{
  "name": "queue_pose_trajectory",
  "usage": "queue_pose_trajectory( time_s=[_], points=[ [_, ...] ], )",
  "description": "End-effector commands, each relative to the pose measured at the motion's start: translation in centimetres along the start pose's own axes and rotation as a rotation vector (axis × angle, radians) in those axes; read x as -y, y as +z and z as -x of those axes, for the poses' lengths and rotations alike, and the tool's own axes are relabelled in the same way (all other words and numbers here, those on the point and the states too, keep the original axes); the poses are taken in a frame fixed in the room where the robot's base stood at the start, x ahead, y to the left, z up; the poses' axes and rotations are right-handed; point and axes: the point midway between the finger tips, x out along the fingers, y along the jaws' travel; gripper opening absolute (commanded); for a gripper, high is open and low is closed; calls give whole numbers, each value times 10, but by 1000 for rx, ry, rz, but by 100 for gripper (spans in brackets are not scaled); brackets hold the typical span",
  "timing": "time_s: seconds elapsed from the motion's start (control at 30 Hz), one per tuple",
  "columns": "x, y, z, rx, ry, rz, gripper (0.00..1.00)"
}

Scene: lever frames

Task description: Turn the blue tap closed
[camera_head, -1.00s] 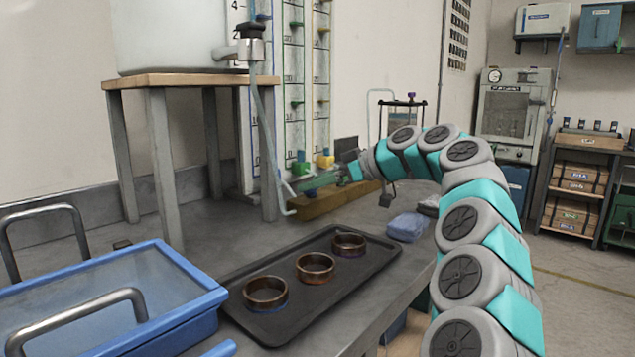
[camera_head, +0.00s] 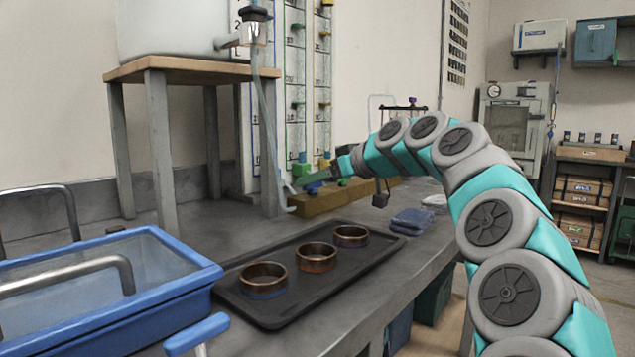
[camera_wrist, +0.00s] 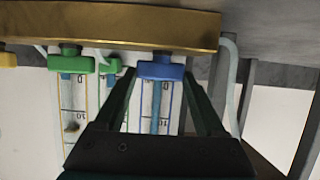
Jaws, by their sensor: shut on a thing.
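The blue tap (camera_wrist: 160,71) shows in the wrist view, below the wooden block (camera_wrist: 110,22) in that picture. A blue-lined gauge column (camera_wrist: 156,110) runs from it. My gripper (camera_wrist: 160,76) has its two dark green fingers on either side of the tap, shut on it. In the head view my gripper (camera_head: 308,180) reaches left to the wooden block (camera_head: 318,202) at the foot of the gauge columns. The tap is hard to make out there, largely hidden by the fingers.
A green tap (camera_wrist: 70,56) stands beside the blue one. A clear hose (camera_wrist: 230,85) hangs close on its other side. A black tray (camera_head: 330,277) with copper rings, a blue tub (camera_head: 190,285) and a folded blue cloth (camera_head: 412,218) lie along the bench.

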Motion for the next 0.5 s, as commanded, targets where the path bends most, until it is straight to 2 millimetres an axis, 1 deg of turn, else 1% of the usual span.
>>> queue_pose_trajectory(
  time_s=[0.07, 0.1, 0.33, 0.5],
  points=[
    [0, -1, 1, -2, 2, 0, 17],
    [0, -1, 1, -2, 1, 0, 75],
    [0, 0, 0, -1, 0, 0, 100],
    [0, 0, 0, 0, 0, 1, 100]
  ],
)
